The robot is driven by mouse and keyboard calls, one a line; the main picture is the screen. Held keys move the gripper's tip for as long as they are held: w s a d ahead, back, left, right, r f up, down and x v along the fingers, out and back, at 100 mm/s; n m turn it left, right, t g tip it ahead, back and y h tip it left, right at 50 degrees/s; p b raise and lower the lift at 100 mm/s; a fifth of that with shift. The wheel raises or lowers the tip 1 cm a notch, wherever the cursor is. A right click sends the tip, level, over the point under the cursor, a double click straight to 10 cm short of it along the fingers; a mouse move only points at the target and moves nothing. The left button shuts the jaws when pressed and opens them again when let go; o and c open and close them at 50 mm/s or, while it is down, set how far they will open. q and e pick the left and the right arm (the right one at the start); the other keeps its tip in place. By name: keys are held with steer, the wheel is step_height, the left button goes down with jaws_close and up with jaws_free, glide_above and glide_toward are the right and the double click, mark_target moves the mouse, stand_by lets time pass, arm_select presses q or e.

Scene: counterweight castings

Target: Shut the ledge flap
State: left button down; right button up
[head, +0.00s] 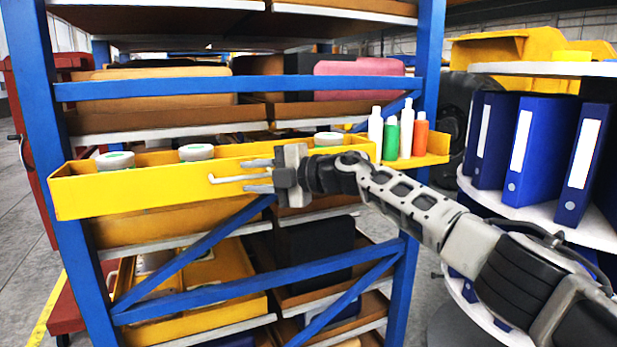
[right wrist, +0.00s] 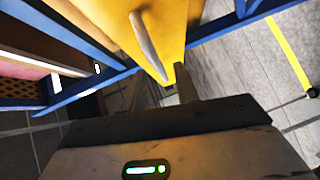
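The ledge flap (head: 140,194) appears to be the long yellow front panel across the blue rack in the head view. It stands roughly upright in front of several white jars (head: 196,152). A pale bar handle (head: 225,179) sticks out from its face; it also shows in the right wrist view (right wrist: 149,46). My right gripper (head: 258,176) is in front of the panel by the handle's right part. Its fingers (right wrist: 160,88) look apart, with the yellow panel beyond them. Contact with the handle cannot be told. My left gripper is not in view.
Bottles (head: 391,137) stand on a yellow ledge (head: 436,157) at the rack's right end. Blue rack bars (head: 240,87) cross above and below the flap. A round white shelf unit with blue binders (head: 541,150) stands at the right. Grey floor (head: 20,220) is open at the left.

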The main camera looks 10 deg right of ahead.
steer(key=b+v, duration=0.2)
steer(key=v, duration=1.1)
steer(key=shift+r, duration=0.2)
steer(key=shift+s+f, duration=0.1)
steer(key=shift+s, duration=0.05)
steer(key=s+a+f+m+t, duration=0.2)
steer(key=s+f+m, duration=0.15)
steer(key=f, duration=0.35)
steer(key=s+a+f+m+t+y, duration=0.1)
steer(key=s+a+f+m+t, duration=0.1)
steer(key=a+f+m, duration=0.3)
steer(key=s+f+m+t, duration=0.2)
steer(key=f+m, duration=0.1)
steer(key=f, duration=0.5)
steer(key=s+d+f+m+g+h, duration=0.1)
steer(key=s+d+f+m+h, duration=0.3)
steer(key=s+f, duration=0.4)
steer(key=s+d+f+m+g+h, duration=0.1)
steer(key=s+d+f+m+h, duration=0.3)
steer(key=s+f, duration=0.5)
steer(key=s+d+f+m+g+h, duration=0.1)
steer(key=s+d+f+m+h, duration=0.4)
steer(key=f, duration=0.5)
steer(key=s+m, duration=0.2)
steer(key=s, duration=0.1)
steer(key=shift+s+d+f, duration=0.2)
steer(key=shift+s+d, duration=0.1)
